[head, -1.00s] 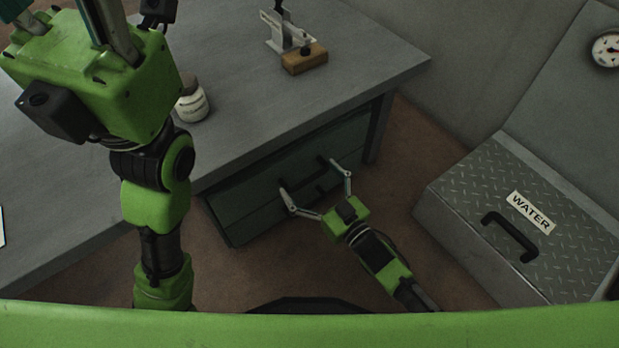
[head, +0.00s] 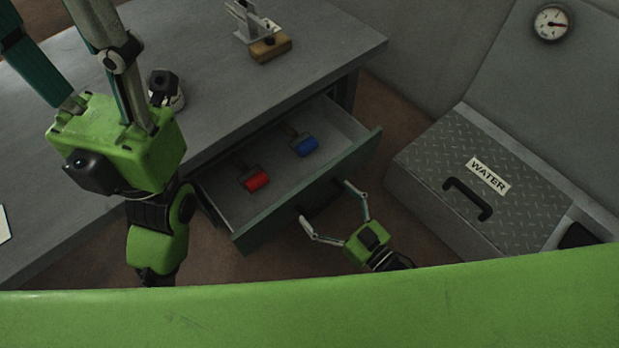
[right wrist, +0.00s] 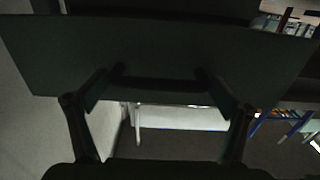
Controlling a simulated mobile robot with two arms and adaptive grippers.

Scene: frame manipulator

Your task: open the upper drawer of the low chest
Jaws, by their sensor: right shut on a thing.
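The low chest's dark green drawer stands pulled out from under the grey bench; its front panel (head: 350,165) faces my right arm. The drawer's dark bar handle (right wrist: 160,84) shows in the right wrist view. Inside the drawer lie a red-ended tool (head: 256,181) and a blue-ended tool (head: 305,146).
A metal box labelled WATER (head: 488,175) stands right of the drawer. Brown floor (head: 385,110) shows between them.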

